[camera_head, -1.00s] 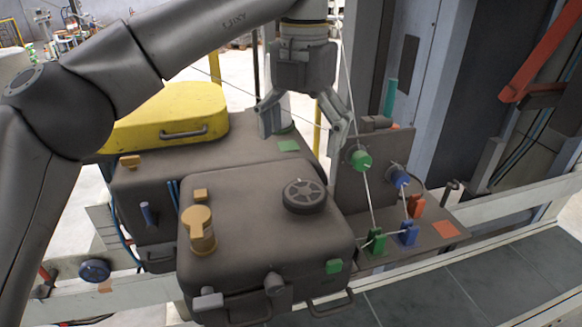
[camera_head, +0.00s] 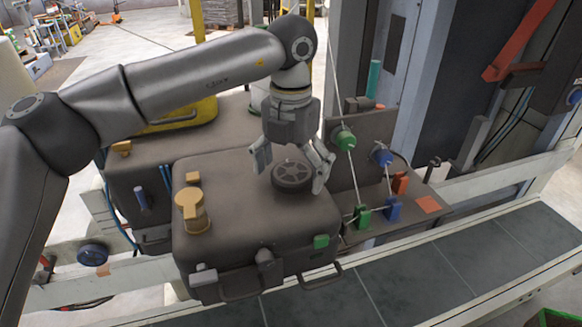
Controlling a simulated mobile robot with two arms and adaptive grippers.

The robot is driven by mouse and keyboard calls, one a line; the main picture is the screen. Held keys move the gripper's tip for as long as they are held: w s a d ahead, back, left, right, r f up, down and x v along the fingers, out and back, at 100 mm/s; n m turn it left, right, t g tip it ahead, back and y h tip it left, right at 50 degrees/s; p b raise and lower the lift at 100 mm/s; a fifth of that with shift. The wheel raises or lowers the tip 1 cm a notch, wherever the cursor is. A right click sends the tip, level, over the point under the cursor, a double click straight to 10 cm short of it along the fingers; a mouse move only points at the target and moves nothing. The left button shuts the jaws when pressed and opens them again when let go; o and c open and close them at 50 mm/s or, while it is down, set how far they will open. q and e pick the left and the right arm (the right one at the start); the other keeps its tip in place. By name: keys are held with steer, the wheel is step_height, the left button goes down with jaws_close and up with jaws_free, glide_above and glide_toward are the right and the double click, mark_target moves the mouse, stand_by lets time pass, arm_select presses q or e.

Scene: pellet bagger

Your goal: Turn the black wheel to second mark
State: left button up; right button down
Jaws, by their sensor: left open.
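The black wheel (camera_head: 291,177) lies flat on the top of the dark grey case (camera_head: 240,222), near its back right. It has spokes and a thick rim. My left gripper (camera_head: 291,184) points down over the wheel with its fingers spread, one to each side of the rim. I cannot tell whether the fingers touch the rim. I cannot make out any marks around the wheel. My right gripper does not show.
A yellow knob (camera_head: 193,212) and a small yellow block stand on the case's left. A green pulley (camera_head: 343,138) and a blue pulley (camera_head: 382,157) with taut cords are mounted to the right. A yellow case (camera_head: 190,116) is behind my arm. A tiled grey strip (camera_head: 420,275) runs along the front.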

arm_select(q)
steer(key=c, duration=1)
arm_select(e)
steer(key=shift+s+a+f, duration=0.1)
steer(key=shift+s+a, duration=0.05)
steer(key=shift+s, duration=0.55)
